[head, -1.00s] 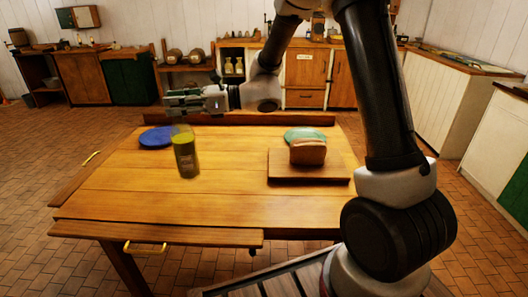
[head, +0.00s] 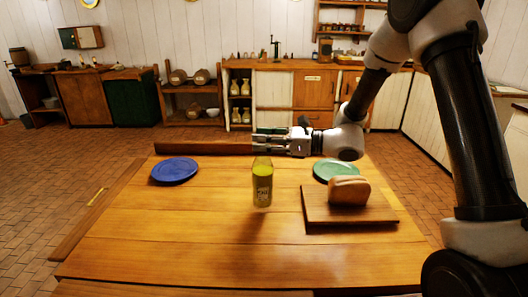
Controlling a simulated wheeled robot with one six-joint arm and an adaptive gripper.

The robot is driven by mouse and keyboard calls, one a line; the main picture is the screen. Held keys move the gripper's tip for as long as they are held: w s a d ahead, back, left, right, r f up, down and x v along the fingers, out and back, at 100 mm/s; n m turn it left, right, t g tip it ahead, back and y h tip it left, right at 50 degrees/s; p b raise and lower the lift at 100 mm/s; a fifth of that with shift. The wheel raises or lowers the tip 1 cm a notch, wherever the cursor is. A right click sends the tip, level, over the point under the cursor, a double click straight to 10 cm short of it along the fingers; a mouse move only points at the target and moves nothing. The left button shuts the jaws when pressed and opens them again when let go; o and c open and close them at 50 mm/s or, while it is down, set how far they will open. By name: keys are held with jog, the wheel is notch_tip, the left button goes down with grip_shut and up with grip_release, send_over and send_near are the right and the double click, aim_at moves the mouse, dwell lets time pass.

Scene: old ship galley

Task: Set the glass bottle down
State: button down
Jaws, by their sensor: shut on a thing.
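The glass bottle (head: 262,185), yellow-green with a pale label, hangs upright below my gripper (head: 268,143). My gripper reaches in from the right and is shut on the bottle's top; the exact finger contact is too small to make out. The bottle is over the middle of the wooden table (head: 190,235), between the blue plate and the cutting board. A dark shadow lies on the planks below it, and its base appears a little above the tabletop.
A blue plate (head: 175,170) lies at the back left of the table. A green plate (head: 333,169) lies at the back right, behind a cutting board (head: 375,214) with a bread loaf (head: 350,190). The table's front and left planks are clear.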

jog(key=shift+f, duration=1.75)
jog(key=c, duration=1)
grip_release()
jog(key=v, duration=1.2)
